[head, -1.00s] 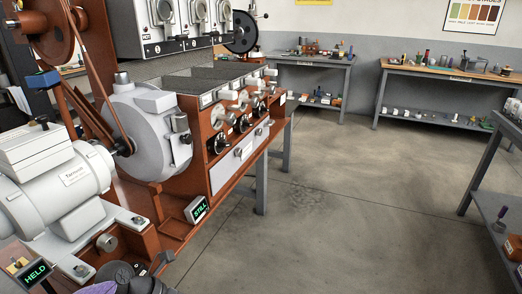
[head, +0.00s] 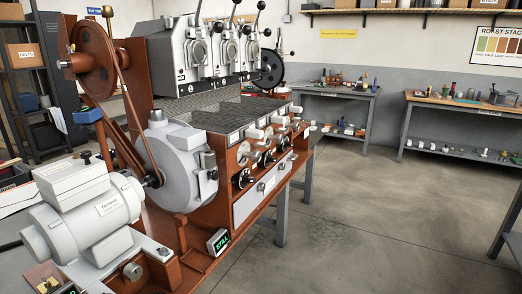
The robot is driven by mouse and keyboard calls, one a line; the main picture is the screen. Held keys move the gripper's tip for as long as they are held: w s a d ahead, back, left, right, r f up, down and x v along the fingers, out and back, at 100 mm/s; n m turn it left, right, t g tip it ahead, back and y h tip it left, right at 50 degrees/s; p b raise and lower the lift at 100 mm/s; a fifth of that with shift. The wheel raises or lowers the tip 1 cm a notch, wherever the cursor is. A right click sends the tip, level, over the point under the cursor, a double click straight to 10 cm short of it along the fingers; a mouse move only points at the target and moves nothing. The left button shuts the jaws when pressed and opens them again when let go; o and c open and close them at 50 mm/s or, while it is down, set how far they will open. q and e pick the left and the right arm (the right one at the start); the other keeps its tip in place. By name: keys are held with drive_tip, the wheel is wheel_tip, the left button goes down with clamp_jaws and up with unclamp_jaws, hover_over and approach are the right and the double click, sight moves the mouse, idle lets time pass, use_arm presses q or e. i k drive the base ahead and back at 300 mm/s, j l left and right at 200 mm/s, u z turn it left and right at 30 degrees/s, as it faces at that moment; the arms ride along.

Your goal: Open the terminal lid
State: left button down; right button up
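A pale grey motor (head: 90,220) sits at the lower left in the head view. On top of it is a white box (head: 75,190), which looks like the terminal box. Its flat lid (head: 68,171) lies on the box and looks closed. A small dark knob (head: 86,158) shows at the lid's far edge; I cannot tell whether it is fixed to the lid. The motor carries a small label plate (head: 107,205), too small to read surely. Neither of my grippers is in view.
A brown roaster frame (head: 225,208) with a belt wheel (head: 92,62) stands right behind the motor. A small display reading STILL (head: 218,242) sits low at its front. Benches (head: 330,92) line the back wall. The floor (head: 350,220) at right is clear.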

sight(58, 177)
drive_tip(key=u, duration=3)
drive_tip(key=i+l+z, duration=0.25)
drive_tip(key=l+z, duration=0.15)
drive_tip(key=i+l+z, duration=0.7)
drive_tip(key=z, duration=0.15)
drive_tip(key=l, duration=0.05)
